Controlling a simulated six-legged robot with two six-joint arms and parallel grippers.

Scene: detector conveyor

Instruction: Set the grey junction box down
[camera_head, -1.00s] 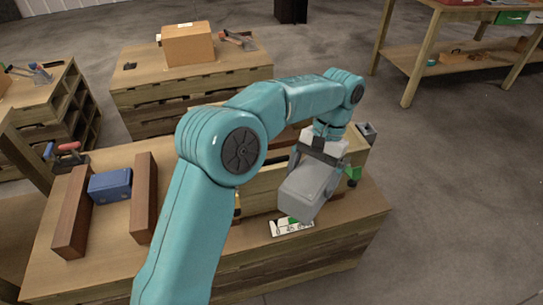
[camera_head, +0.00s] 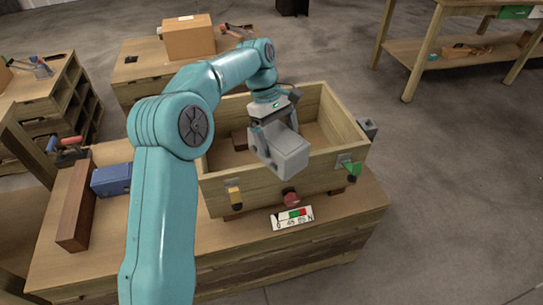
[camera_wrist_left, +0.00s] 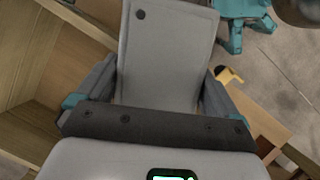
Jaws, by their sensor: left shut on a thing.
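The grey junction box (camera_head: 283,152) hangs tilted from my left gripper (camera_head: 268,122). In the head view it overlaps the inside and the front wall of an open wooden bin (camera_head: 225,189). It looks held above the bin; its exact height is hard to tell. In the left wrist view the junction box (camera_wrist_left: 165,50) sits between the two dark fingers of my left gripper (camera_wrist_left: 157,88), shut on its sides. The bin wall (camera_wrist_left: 75,25) runs along the left of that view. My right gripper is not in view.
The bin's front carries a yellow part (camera_head: 235,197), a red knob (camera_head: 291,199) and a green part (camera_head: 352,169). A display plate (camera_head: 292,218) lies in front. A blue box (camera_head: 111,180) and brown block (camera_head: 76,207) are left. A cardboard box (camera_head: 188,40) stands behind.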

